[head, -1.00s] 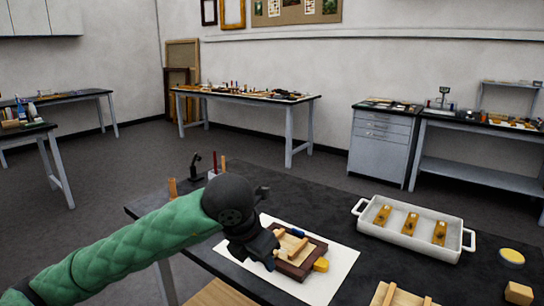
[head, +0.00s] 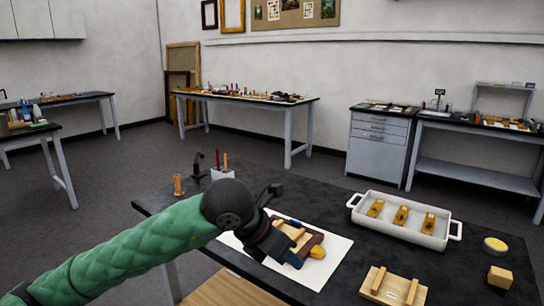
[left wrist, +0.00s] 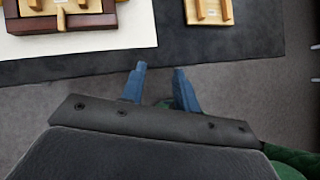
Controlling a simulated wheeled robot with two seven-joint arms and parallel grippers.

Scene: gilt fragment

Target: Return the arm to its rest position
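My left arm, in a green quilted sleeve, comes in from the left in the head view. My left gripper (head: 285,256) is by the near edge of the table, in front of a dark wooden frame (head: 314,238) and partly covering it. In the left wrist view its two blue fingers (left wrist: 160,70) are apart with nothing between them, and floor shows beyond them. The frame, with light wooden strips inside, lies on a white sheet (head: 336,262) and also shows at the top left of the wrist view (left wrist: 88,22). My right gripper is not in view.
A white tray (head: 394,228) holding three gilt pieces stands on the dark table (head: 350,185). A wooden board with strips (head: 393,287), a wooden block (head: 499,277) and a round yellow-topped container (head: 496,245) lie nearby. A pencil holder (head: 222,174) stands at the back left.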

